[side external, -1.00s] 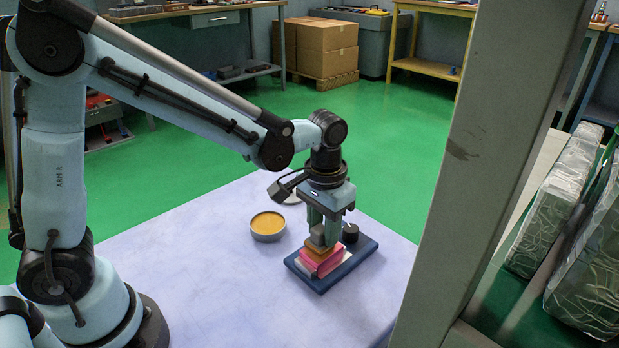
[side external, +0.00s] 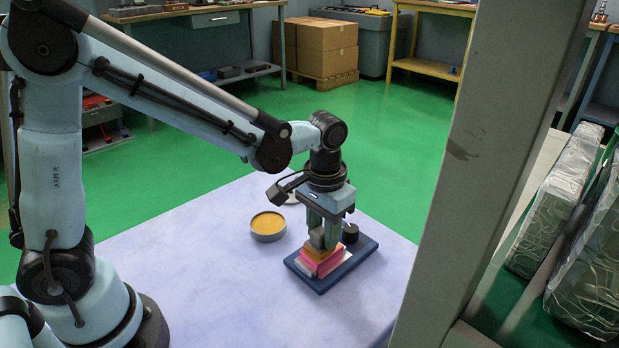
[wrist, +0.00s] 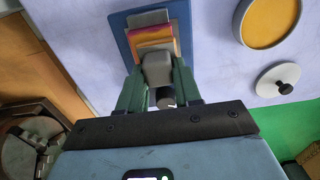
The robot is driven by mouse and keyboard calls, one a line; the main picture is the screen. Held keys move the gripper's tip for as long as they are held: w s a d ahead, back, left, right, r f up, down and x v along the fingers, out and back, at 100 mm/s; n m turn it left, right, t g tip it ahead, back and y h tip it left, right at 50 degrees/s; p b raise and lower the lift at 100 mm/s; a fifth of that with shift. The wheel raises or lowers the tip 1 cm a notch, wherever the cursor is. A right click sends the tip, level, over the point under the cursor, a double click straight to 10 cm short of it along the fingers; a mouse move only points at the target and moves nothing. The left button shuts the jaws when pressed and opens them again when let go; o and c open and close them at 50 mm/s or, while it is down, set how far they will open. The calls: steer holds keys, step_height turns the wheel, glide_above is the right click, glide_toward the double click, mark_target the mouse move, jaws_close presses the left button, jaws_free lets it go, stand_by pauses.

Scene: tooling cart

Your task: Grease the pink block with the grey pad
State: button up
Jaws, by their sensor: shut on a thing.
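The pink block (side external: 327,265) sits on a dark blue tray (side external: 316,284) on the pale table. An orange-yellow layer shows on its top, and in the wrist view the block (wrist: 152,41) has a pink and orange top face. My gripper (side external: 321,240) is shut on the grey pad (side external: 315,238) and holds it over the block's top. The pad (wrist: 157,68) also shows between the fingers in the wrist view. Its underside is hidden, and I cannot tell whether it presses on the block. A round tin of orange-yellow grease (side external: 268,224) stands open left of the tray.
A black cylindrical piece (side external: 350,234) stands at the tray's back right. A pale round lid with a dark knob (wrist: 284,87) lies beside the tin. The table's front and left (side external: 190,270) are clear. A grey post (side external: 500,150) stands in the right foreground.

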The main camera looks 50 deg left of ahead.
steer(key=d, duration=0.2)
steer(key=shift+d, duration=0.3)
step_height(320, 180, up, 8)
stand_by(0.4)
stand_by(0.4)
